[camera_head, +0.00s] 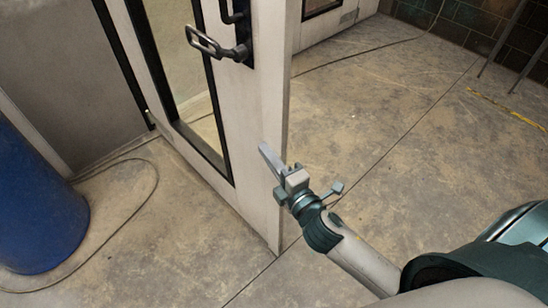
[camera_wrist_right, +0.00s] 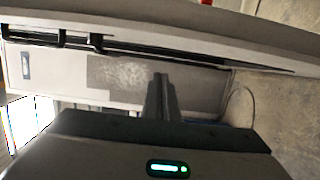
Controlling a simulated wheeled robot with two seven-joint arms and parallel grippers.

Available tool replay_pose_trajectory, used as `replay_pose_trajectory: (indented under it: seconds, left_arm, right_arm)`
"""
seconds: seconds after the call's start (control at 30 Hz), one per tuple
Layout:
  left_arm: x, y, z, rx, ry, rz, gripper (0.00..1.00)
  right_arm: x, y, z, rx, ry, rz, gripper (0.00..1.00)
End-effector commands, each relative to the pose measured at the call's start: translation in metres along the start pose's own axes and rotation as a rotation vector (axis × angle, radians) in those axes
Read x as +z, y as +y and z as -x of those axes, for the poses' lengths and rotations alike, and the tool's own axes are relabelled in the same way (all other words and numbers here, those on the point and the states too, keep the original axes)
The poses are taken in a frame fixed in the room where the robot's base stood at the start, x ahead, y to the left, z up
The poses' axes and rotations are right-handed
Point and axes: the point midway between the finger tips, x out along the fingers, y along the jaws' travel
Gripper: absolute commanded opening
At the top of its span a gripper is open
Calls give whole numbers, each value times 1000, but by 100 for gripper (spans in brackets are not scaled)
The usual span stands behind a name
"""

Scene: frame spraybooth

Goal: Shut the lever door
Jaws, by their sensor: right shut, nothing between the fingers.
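The lever door (camera_head: 262,120) stands ajar in the head view, a pale panel with a dark-framed window. Its black lever handle (camera_head: 218,46) sits near the free edge at the top. My right gripper (camera_head: 266,152) is shut and empty, with its fingertips close to the door's free edge, well below the handle. I cannot tell if they touch the door. In the right wrist view the shut fingers (camera_wrist_right: 159,80) show in the middle, and the door (camera_wrist_right: 190,22) runs across the top. My left gripper is not in view.
A blue drum (camera_head: 35,200) stands at the left in the head view, with a thin cable (camera_head: 155,190) looping on the floor beside it. The concrete floor (camera_head: 400,130) to the right of the door is mostly clear. A dark tiled wall (camera_head: 480,30) is at the back right.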

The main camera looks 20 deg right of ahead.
Motion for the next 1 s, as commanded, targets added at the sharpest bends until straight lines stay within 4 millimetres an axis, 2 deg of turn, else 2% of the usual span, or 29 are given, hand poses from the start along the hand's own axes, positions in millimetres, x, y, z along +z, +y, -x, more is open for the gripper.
replay_pose_trajectory:
  seconds: [0.3,0.4,0.6,1.0]
  left_arm:
    - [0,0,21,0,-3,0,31]
    - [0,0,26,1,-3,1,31]
    - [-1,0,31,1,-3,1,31]
    - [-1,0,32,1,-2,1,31]
  right_arm:
    - [0,3,-58,0,0,0,0]
    - [18,2,-58,-2,-1,3,0]
    - [35,1,-62,-1,0,1,0]
    - [39,0,-63,0,0,0,0]
